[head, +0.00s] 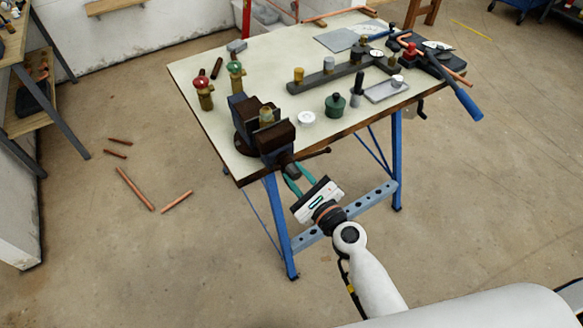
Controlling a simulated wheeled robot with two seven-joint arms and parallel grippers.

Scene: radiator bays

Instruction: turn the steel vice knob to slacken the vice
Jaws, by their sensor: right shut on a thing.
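The vice (250,122) is dark brown and blue-grey and sits on the near left corner of the workbench. A brass-coloured fitting (267,116) stands between its jaws. The dark vice knob (288,168) sticks out from its front, below the bench's edge, with a thin bar reaching right. My right gripper (295,176) comes up from below right, and its teal fingers are shut on the knob. The fingers partly hide the knob, so its turn angle is hard to tell. My left gripper is not in view.
The workbench (210,72) carries two valves (204,93) on the left, a green pot (335,105), a white round dial (307,118) and a long dark bar (340,76). A blue-handled tool (466,102) overhangs its right edge. Copper pipes (135,188) lie on the floor at left.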

